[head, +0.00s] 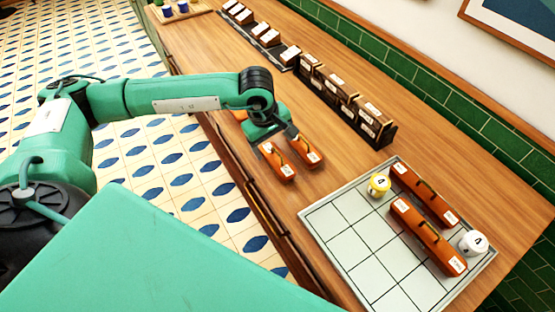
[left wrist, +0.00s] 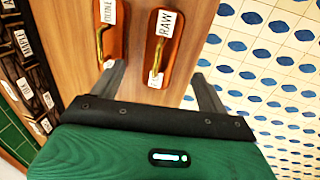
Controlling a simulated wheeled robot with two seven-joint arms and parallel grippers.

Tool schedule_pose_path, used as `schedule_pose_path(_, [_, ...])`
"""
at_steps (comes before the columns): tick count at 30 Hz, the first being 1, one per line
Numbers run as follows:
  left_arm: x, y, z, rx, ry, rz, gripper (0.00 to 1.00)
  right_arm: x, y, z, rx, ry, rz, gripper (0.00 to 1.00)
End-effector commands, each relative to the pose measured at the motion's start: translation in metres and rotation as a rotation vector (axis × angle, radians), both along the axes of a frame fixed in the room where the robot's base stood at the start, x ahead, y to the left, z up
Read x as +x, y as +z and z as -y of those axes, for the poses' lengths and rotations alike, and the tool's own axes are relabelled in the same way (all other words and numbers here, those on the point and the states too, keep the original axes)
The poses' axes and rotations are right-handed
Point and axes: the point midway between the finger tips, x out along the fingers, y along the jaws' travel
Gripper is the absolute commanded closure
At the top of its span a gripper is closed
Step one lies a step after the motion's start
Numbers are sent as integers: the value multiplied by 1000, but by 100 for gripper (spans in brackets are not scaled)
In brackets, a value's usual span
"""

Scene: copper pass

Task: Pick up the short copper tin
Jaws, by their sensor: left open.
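Two orange-brown copper tins with brass handles and white labels lie side by side near the counter's floor-side edge. The left tin (head: 276,161) is labelled RAW (left wrist: 166,48) in the left wrist view; the other tin (head: 306,151) lies to its right and is cut by the top of the wrist view (left wrist: 112,22). My left gripper (left wrist: 157,72) is open and empty above their far ends; it partly hides them in the head view (head: 280,138). Two longer-looking copper tins (head: 425,195), (head: 428,237) lie on the tray. My right gripper is not in view.
The pale gridded tray (head: 345,235) also holds a yellow-and-white canister (head: 379,185) and a white canister (head: 473,243). Dark racks of labelled brown boxes (head: 350,102) line the green tiled wall. Blue cups (head: 183,6) stand at the far end. The counter (head: 335,160) between is clear.

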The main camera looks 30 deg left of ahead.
Motion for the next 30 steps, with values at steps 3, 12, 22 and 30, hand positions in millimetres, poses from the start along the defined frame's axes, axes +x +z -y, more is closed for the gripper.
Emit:
schedule_pose_path(3, [3, -16, 2, -1, 1, -3, 23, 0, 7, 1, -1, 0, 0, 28])
schedule_pose_path(12, [5, -38, 4, -1, 0, -4, 23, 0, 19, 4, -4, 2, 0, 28])
schedule_pose_path(22, [10, -78, 7, -1, 0, -2, 23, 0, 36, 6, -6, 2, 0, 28])
schedule_pose_path(30, [11, -80, 7, -2, 0, 0, 31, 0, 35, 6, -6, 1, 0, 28])
